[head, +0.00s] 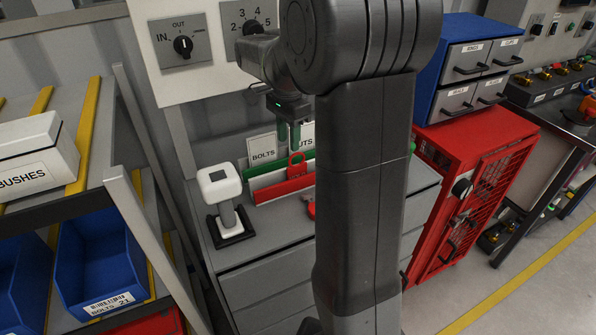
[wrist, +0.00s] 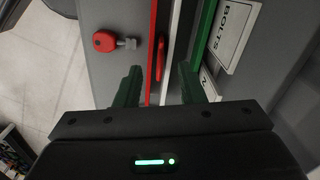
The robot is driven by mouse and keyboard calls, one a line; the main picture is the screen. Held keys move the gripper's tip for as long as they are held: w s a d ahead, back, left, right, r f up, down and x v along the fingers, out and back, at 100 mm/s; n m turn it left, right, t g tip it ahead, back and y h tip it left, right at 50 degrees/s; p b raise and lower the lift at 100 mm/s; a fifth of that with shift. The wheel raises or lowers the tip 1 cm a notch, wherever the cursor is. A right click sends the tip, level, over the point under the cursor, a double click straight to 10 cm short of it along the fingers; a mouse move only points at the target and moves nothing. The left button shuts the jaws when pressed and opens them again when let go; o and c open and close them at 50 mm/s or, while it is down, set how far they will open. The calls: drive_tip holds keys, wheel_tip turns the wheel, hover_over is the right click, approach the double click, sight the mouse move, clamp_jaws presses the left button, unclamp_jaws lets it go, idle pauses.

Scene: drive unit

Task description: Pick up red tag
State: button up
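The red tag (head: 297,160) stands upright in the red holder (head: 284,187) on the grey cabinet top, its upper end with a hole showing above the holder. In the wrist view the red tag (wrist: 160,57) appears edge-on as a narrow strip. My gripper (head: 289,141) hangs fingers down just above the tag. In the wrist view my gripper (wrist: 160,78) is open, with one green finger on each side of the tag's line and a gap to both. I cannot tell how far below the fingertips the tag sits.
A green holder (wrist: 205,38) with white cards marked BOLTS (wrist: 236,32) stands right behind the red one. A red padlock-like piece (wrist: 104,41) lies in front. A white-topped scanner (head: 219,182) stands left on the cabinet (head: 262,253). My arm hides the cabinet's right part.

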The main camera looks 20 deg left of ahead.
sight(292, 159)
drive_tip(key=f, duration=0.3)
drive_tip(key=shift+w+f, duration=0.1)
drive_tip(key=shift+w, duration=0.2)
drive_tip(key=f, duration=0.4)
drive_tip(key=shift+w+d+f, duration=0.1)
drive_tip(key=shift+d+f, duration=0.05)
drive_tip(key=shift+d, duration=0.05)
clamp_jaws()
